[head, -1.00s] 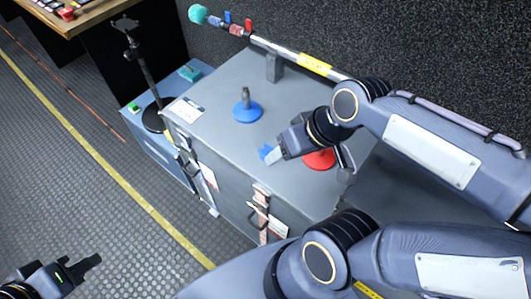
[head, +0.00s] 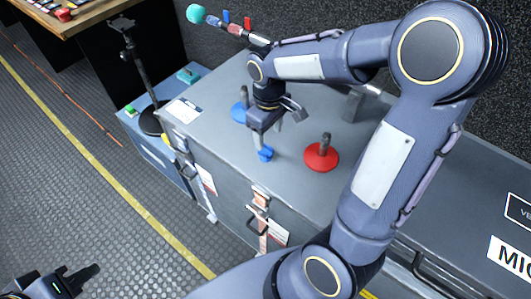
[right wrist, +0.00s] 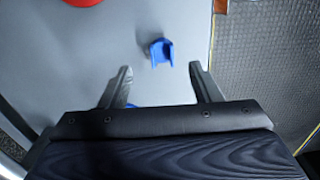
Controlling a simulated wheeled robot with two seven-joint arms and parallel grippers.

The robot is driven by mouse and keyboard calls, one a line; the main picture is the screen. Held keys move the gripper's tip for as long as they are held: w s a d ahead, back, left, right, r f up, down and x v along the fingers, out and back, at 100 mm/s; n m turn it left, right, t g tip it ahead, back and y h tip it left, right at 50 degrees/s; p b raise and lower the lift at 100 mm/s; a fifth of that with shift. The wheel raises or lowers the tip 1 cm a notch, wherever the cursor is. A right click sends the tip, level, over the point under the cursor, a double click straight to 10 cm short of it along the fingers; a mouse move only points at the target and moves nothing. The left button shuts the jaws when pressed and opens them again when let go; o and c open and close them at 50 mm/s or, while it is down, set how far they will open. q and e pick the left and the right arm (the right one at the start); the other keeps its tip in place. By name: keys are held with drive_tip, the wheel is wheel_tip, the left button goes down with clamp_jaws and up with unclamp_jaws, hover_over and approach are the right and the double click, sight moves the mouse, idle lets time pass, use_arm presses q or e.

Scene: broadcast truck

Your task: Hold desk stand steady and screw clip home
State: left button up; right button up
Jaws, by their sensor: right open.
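The blue clip (head: 265,154) lies on the grey case lid. In the right wrist view the clip (right wrist: 161,52) shows as a small open U, just beyond my fingertips and roughly between them. My right gripper (head: 280,124) is open and empty above the lid, close to the clip; its spread fingers show in the right wrist view (right wrist: 160,72). The blue desk stand (head: 238,110) stands upright behind my right gripper, which partly hides it. The red desk stand (head: 322,155) stands upright to the right. My left gripper (head: 83,276) is low at the left, away from the case; its jaw gap is unclear.
The grey case (head: 210,150) carries both stands. A metal pole with a teal end (head: 196,13) runs along the back. A black stand (head: 143,70) rises at the left on a lower blue case. The lid's left front is clear.

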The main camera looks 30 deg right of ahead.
sight(265, 149)
drive_tip(key=shift+f, duration=1.25)
drive_tip(key=shift+w+a+f+b, duration=0.15)
drive_tip(key=shift+f+b, duration=0.05)
drive_tip(key=shift+f, duration=1.15)
drive_tip(key=shift+w+a+f+b, duration=0.1)
drive_tip(key=shift+w+f+b, duration=0.05)
drive_tip(key=shift+f, duration=1.15)
drive_tip(key=c, duration=1.1)
drive_tip(key=shift+r, duration=0.1)
